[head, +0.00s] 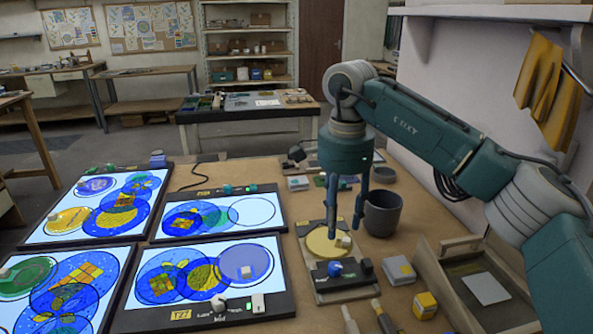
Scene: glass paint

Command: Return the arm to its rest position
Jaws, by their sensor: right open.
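My right arm comes in from the right and bends down over the table (233,172). Its right gripper (346,226) points downward with two fingers apart and nothing visible between them. The fingertips are over or close to a round yellow disc (318,243) on a small board; whether they touch it I cannot tell. A small pale cube (344,242) sits on the disc, near the fingertips. A dark grey cup (382,213) stands just right of the fingers. My left gripper is not in view.
Lit panels with coloured glass circles (205,272) fill the left side. A wooden tray (453,298) lies at the right, near a yellow box (425,305) and a pale block (399,269). Brush-like handles (383,318) lie at the front. A wall shelf (490,12) hangs above the arm.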

